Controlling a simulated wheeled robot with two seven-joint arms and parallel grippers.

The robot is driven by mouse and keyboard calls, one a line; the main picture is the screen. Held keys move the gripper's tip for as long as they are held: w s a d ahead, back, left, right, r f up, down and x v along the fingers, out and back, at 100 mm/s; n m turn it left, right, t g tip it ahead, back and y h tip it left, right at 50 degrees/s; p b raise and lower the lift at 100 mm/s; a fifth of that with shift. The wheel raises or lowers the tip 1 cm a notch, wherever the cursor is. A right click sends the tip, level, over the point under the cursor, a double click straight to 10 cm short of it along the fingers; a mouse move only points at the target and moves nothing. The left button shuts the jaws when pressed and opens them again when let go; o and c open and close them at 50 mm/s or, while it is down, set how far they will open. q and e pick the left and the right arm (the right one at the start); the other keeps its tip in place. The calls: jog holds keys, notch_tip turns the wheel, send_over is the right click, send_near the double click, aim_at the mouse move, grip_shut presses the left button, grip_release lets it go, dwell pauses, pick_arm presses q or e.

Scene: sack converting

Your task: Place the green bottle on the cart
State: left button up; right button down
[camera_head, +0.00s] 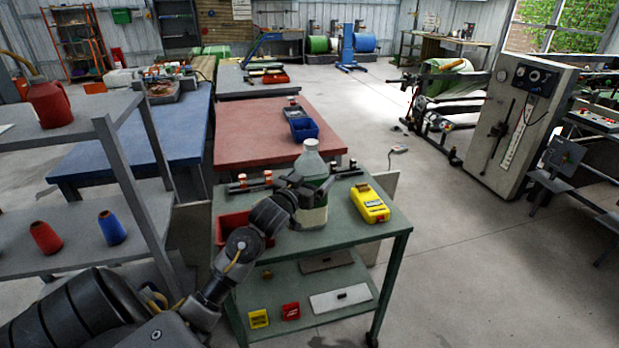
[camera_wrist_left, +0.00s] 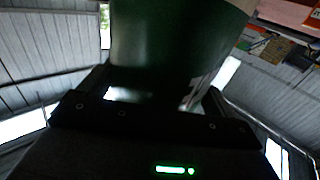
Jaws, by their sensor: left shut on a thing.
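The green bottle (camera_head: 312,166) has a pale top and a pale label, and it stands upright over the top shelf of the green cart (camera_head: 345,234). I cannot tell whether its base touches the shelf. My left gripper (camera_head: 308,192) is shut on the bottle from its left side, and my arm hides part of it. In the left wrist view the dark green bottle body (camera_wrist_left: 175,50) fills the space between the fingers. My right gripper is not in view.
On the cart top are a yellow device (camera_head: 370,204) and a red bin (camera_head: 236,226), partly behind my arm. The cart's lower shelf holds small boxes and flat plates. A grey shelf rack (camera_head: 112,150) stands at left. A red table (camera_head: 262,146) is behind the cart.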

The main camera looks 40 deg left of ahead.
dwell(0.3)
pick_arm(q)
jog(key=o, duration=1.2)
jog(key=shift+f, duration=0.1)
jog(key=shift+o, duration=0.4)
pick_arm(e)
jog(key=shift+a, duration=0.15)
pick_arm(q)
jog(key=s+d, duration=0.2)
jog(key=s, duration=1)
jog(key=shift+b, duration=0.4)
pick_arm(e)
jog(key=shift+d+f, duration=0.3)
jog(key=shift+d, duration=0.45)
pick_arm(q)
jog(key=shift+d, duration=0.1)
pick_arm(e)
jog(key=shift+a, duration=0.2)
